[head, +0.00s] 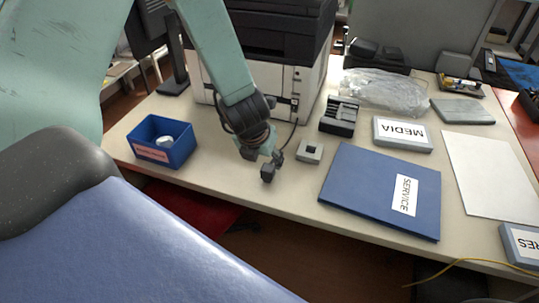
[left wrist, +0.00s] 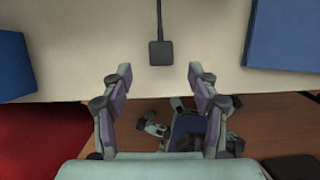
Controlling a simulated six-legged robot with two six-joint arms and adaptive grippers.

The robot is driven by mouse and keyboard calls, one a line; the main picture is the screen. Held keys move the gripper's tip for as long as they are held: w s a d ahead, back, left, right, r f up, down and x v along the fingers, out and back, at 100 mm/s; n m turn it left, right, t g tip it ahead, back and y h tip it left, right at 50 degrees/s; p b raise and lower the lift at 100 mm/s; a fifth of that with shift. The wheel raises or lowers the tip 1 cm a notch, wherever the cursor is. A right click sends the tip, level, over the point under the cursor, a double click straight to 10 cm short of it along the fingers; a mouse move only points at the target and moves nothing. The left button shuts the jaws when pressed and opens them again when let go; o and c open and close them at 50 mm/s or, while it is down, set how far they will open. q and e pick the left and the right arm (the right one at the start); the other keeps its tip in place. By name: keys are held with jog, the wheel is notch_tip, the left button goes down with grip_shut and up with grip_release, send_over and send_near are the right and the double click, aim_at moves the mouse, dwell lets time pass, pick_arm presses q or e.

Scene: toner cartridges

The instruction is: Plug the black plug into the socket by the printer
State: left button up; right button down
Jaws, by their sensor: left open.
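The black plug (left wrist: 159,54) lies on the tabletop near its front edge, its dark cable running straight away from it in the left wrist view. My left gripper (left wrist: 160,73) is open and empty, its fingers to either side of the plug and apart from it. In the head view my left gripper (head: 271,164) hangs near the table's front edge; I cannot separate the plug from its dark fingers there. The grey socket block (head: 310,151) with a dark recess sits to the gripper's right, in front of the printer (head: 313,85). My right gripper is not in view.
A blue bin (head: 180,152) holding a white item stands left on the table (head: 222,165). A blue SERVICE binder (head: 365,185) lies to the right. A black slotted holder (head: 339,116) and a MEDIA box (head: 402,133) lie behind it. Tabletop between bin and binder is mostly clear.

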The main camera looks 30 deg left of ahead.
aim_at(267, 168)
pick_arm(q)
jog(key=b+x, duration=0.2)
jog(key=x, duration=0.3)
jog(key=shift+f, duration=0.4)
jog(key=shift+w+a+f, duration=0.1)
jog(key=shift+w+f, duration=0.15)
jog(key=shift+f, duration=0.1)
jog(key=shift+w+f, duration=0.2)
jog(key=shift+f, duration=0.2)
jog(key=shift+w+f, duration=0.1)
